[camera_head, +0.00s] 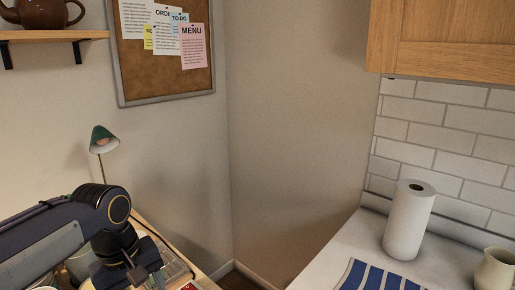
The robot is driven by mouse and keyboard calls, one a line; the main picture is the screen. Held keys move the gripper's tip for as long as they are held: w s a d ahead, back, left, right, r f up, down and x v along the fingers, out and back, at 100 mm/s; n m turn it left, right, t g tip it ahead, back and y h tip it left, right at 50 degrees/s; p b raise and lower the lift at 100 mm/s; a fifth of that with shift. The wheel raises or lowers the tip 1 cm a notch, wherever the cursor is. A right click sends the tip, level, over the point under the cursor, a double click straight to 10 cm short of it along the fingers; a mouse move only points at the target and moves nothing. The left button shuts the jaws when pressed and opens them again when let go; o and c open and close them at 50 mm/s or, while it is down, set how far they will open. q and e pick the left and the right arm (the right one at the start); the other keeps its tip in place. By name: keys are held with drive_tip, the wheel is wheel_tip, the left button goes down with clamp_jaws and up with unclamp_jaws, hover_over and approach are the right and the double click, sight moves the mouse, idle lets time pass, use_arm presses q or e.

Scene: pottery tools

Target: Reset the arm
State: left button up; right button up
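My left arm comes in from the lower left, with a dark joint high up and the wrist bent down over a desk (150,226) in the corner. My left gripper (138,272) is at the lower edge of the view, low over the items on the desk. Its fingers are small and dark against the clutter, so I cannot tell whether they are apart or hold anything. My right arm and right gripper are not in view.
A green-shaded lamp (104,140) stands behind my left arm. On the right, a white counter (335,250) holds a paper towel roll (408,222), a blue-striped cloth (378,277) and a cream jug (495,270). A wooden cabinet (450,40) hangs above. Between desk and counter is open space.

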use_arm(q)
drive_tip(key=s+d+f+m+t+h, duration=0.1)
drive_tip(key=s+f+m+t, duration=0.4)
drive_tip(key=s, duration=1)
wheel_tip(320, 180, down, 3)
drive_tip(key=shift+d+r+m+h, duration=0.1)
drive_tip(key=shift+d+m+h, duration=0.05)
drive_tip(key=shift+m+h, duration=0.7)
